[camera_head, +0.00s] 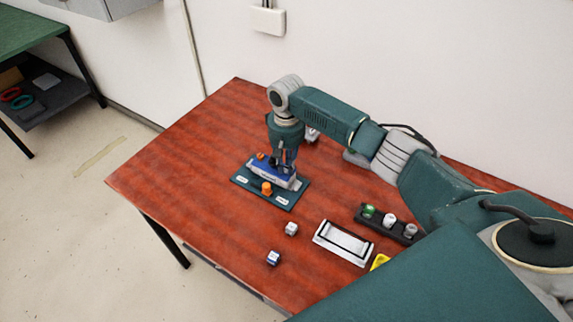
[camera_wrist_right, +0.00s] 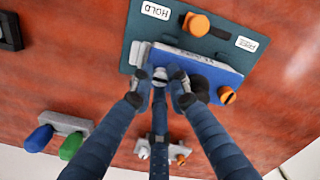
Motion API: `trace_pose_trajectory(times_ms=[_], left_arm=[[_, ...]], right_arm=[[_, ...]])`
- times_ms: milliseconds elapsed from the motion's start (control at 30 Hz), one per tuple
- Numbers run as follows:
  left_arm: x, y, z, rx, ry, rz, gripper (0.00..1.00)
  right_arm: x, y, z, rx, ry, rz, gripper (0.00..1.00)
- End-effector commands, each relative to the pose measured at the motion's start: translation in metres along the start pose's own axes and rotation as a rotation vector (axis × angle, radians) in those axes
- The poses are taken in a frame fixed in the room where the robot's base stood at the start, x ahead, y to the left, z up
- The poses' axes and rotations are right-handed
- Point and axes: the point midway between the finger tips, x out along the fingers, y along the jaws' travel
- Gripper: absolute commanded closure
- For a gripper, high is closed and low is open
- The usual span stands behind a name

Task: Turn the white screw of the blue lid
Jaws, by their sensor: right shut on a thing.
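The plate (camera_head: 282,203) is on the red-brown table in the head view. The lid's white screw (camera_wrist_right: 160,74) shows between the fingertips of my right gripper (camera_wrist_right: 165,84). The right gripper is shut on it and partly hides it. An orange screw (camera_wrist_right: 228,95) sits at the lid's other end, clear of the fingers. In the head view my right gripper (camera_head: 284,166) points down over the lid. My left gripper is out of view.
Two small cubes (camera_head: 291,229) (camera_head: 273,258) lie in front of the plate. A white tray (camera_head: 330,244), a dark rack (camera_head: 374,224) with several knobs and a yellow object (camera_head: 379,261) are to the right. The table's left part is clear. A wall runs behind.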

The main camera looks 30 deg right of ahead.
Motion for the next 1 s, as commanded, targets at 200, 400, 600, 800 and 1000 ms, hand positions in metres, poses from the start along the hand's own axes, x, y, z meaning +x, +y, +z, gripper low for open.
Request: trace_pose_trajectory(times_ms=[200,400,600,800,1000], left_arm=[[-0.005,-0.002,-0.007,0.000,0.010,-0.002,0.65],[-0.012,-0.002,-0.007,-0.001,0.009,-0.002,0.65],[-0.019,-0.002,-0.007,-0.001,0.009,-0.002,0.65],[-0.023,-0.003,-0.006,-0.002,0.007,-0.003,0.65],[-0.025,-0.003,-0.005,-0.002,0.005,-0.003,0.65]], right_arm=[[-0.001,0.000,0.000,-0.066,-0.002,0.001,1.00],[-0.001,0.001,0.001,-0.201,-0.005,0.000,1.00],[-0.001,0.001,0.001,-0.384,-0.005,0.000,1.00],[0.000,0.003,0.001,-0.565,-0.005,0.001,1.00],[0.000,0.003,0.000,-0.719,-0.005,0.002,1.00]])
